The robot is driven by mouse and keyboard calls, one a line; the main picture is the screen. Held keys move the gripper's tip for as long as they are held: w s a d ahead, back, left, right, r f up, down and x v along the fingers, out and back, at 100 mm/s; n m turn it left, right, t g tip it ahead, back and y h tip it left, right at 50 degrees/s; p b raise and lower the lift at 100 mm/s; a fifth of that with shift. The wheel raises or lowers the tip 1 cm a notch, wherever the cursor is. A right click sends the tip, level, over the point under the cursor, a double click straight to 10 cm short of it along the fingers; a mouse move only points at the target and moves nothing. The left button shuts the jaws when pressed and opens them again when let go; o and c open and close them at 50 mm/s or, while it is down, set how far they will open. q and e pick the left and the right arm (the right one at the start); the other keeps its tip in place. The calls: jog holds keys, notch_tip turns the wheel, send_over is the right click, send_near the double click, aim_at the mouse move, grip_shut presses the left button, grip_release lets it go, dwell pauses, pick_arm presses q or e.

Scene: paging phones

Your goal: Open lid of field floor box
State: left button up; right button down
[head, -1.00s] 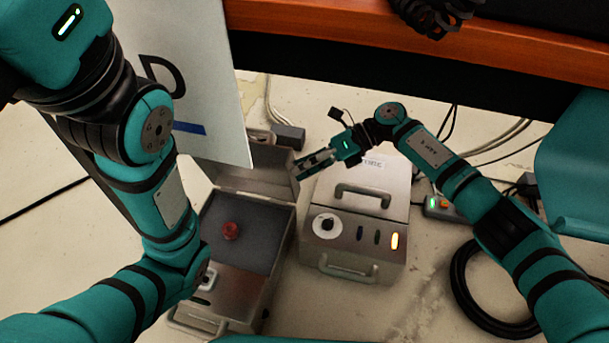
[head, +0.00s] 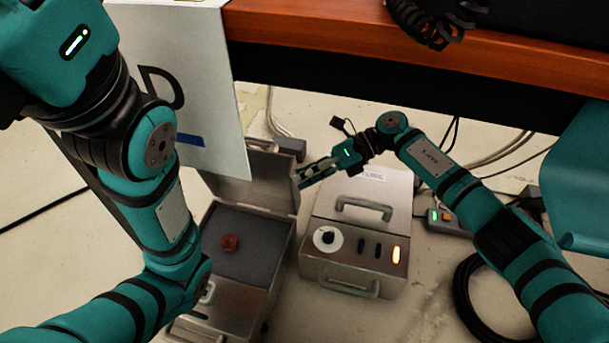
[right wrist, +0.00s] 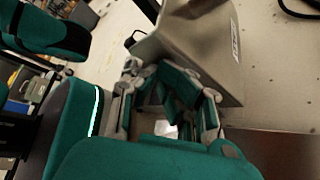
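A grey metal floor box (head: 281,262) stands on the floor left of centre in the head view. Its lid (head: 262,182) stands raised at the back, and the dark interior (head: 255,240) with a red round knob (head: 229,242) shows. My right gripper (head: 304,174) is at the lid's upper right edge; contact is unclear. Its fingers (right wrist: 165,100) look apart in the right wrist view, with no object clearly held. My left arm covers the box's left side. The left gripper's fingers are outside the view.
A second metal case (head: 330,266) with a handle, dial and lit orange lamp stands just right of the box. A white panel (head: 205,85) hangs behind my left arm. A wooden table edge (head: 330,28) spans the back. Cables (head: 470,300) lie at the right.

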jog(key=v, duration=1.2)
jog(key=shift+s, duration=0.15)
